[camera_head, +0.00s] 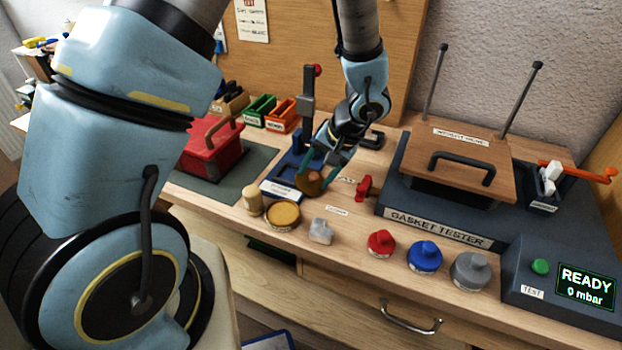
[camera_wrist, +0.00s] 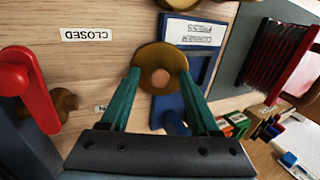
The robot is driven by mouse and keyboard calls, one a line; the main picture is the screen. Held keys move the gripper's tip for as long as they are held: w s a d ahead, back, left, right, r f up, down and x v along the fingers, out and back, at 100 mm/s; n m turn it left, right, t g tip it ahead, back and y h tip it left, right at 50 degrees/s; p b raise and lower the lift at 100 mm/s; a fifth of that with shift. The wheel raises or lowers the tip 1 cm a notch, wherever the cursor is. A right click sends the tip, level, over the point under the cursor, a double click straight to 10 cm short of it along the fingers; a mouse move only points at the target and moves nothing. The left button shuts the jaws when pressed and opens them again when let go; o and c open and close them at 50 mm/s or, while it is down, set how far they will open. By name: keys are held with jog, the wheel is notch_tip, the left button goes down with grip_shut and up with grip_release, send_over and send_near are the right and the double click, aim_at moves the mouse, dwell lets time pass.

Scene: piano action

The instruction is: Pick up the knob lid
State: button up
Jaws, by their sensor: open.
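A round brass-coloured disc with a paler round knob in its middle, which looks like the knob lid (camera_head: 309,184), is near the right front of the blue stand. In the wrist view the lid (camera_wrist: 160,58) shows from above, between my fingertips. My gripper (camera_head: 320,158) is open, its two green fingers pointing down over the lid. In the wrist view my gripper (camera_wrist: 158,78) has one finger on each side of the knob, with room between. I cannot tell whether the fingertips touch the disc.
The blue stand (camera_head: 280,188) with its upright post is close by. A brass round dish (camera_head: 283,214), a wooden peg (camera_head: 252,201) and a grey block (camera_head: 321,231) lie in front. A red valve handle (camera_head: 365,188) and the gasket tester (camera_head: 437,228) are to the right.

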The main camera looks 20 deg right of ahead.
grip_shut()
dwell(0.4)
jog(key=shift+r, duration=0.1)
